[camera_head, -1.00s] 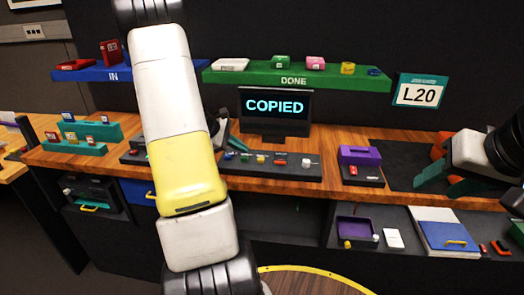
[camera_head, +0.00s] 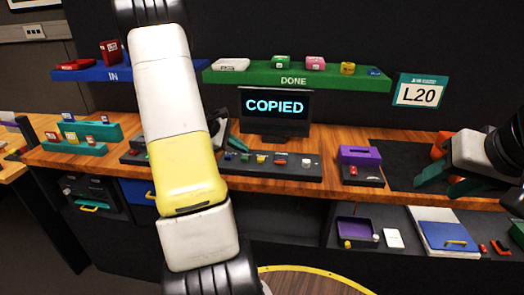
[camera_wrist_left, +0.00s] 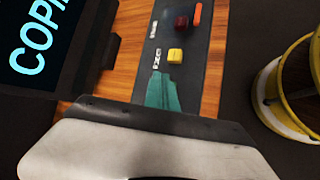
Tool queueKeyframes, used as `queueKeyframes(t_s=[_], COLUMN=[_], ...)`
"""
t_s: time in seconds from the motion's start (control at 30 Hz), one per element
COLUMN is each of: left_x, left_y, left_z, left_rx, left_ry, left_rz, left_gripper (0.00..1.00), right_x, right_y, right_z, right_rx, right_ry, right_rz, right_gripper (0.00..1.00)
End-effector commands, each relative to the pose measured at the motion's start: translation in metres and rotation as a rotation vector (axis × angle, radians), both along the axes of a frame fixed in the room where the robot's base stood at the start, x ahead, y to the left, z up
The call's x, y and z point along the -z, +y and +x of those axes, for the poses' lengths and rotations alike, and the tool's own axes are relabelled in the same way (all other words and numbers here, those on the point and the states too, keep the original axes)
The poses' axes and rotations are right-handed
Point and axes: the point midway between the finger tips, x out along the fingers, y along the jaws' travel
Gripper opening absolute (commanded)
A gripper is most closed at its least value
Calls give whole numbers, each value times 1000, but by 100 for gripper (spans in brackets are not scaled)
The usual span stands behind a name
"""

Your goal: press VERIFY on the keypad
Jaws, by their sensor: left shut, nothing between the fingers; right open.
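The keypad (camera_head: 268,172) is a dark strip with several coloured buttons on the wooden counter below the screen. The button labels are too small or blurred to read, so I cannot tell which is VERIFY. My left gripper (camera_head: 224,138) is shut and empty at the keypad's left part, partly behind my own forearm. In the left wrist view its teal fingertips (camera_wrist_left: 162,92) are over the keypad strip, just short of a yellow button (camera_wrist_left: 175,54). A dark red button (camera_wrist_left: 181,22) lies beyond. The screen (camera_head: 275,107) reads COPIED. My right gripper (camera_head: 450,180) is open at the right.
A green DONE shelf (camera_head: 295,78) and a blue IN shelf (camera_head: 90,74) hang behind. A purple block (camera_head: 360,155) stands right of the keypad. Teal racks (camera_head: 80,148) stand at the left. A yellow-rimmed round object (camera_wrist_left: 270,95) shows in the left wrist view.

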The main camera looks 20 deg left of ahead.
Motion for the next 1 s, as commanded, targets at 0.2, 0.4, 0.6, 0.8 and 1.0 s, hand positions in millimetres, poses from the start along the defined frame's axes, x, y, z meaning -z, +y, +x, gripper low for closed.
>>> queueKeyframes(t_s=[0.2, 0.4, 0.6, 0.8, 1.0], left_x=[0, 0, 0, 5, 9], left_y=[0, 0, 0, 0, 0], left_z=[0, 0, 0, 0, 0], left_rx=[0, 0, 0, -1, 1], left_ry=[0, 0, 0, 1, 0], left_rz=[0, 0, 0, -2, -1], left_gripper=[0, 0, 0, 0, 0], right_x=[0, 0, 0, 0, 0], right_y=[0, 0, 0, 0, 0], right_z=[0, 0, 0, 0, 0], right_rx=[0, 0, 0, 0, 0], right_ry=[0, 0, 0, 0, 0], right_rz=[0, 0, 0, 0, 0], right_gripper=[46, 46, 46, 46, 46])
